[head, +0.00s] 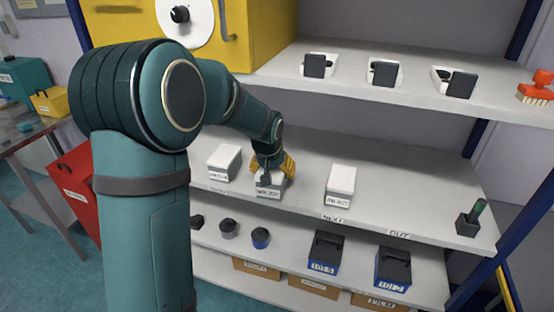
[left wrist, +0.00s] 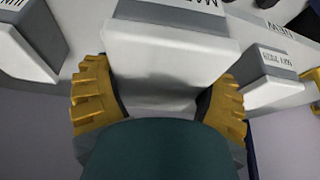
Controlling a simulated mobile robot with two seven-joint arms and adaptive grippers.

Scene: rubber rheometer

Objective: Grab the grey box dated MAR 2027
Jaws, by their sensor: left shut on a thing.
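Three grey boxes with white tops stand on the middle shelf in the head view: a left box (head: 225,161), a middle box (head: 270,187) and a right box (head: 341,183). Each has a white date label on its front; the dates are too small to read surely. My left gripper (head: 271,168) is shut on the middle box from above, its yellow fingers on either side. In the left wrist view the held box (left wrist: 165,60) sits between the yellow fingers (left wrist: 163,90), its label partly cut off. My right gripper is not in view.
The middle shelf (head: 410,200) has free room right of the right box, up to a dark holder with a green-handled tool (head: 470,219). The upper shelf's edge (head: 400,95) overhangs behind. Blue bins (head: 325,253) stand on the lower shelf.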

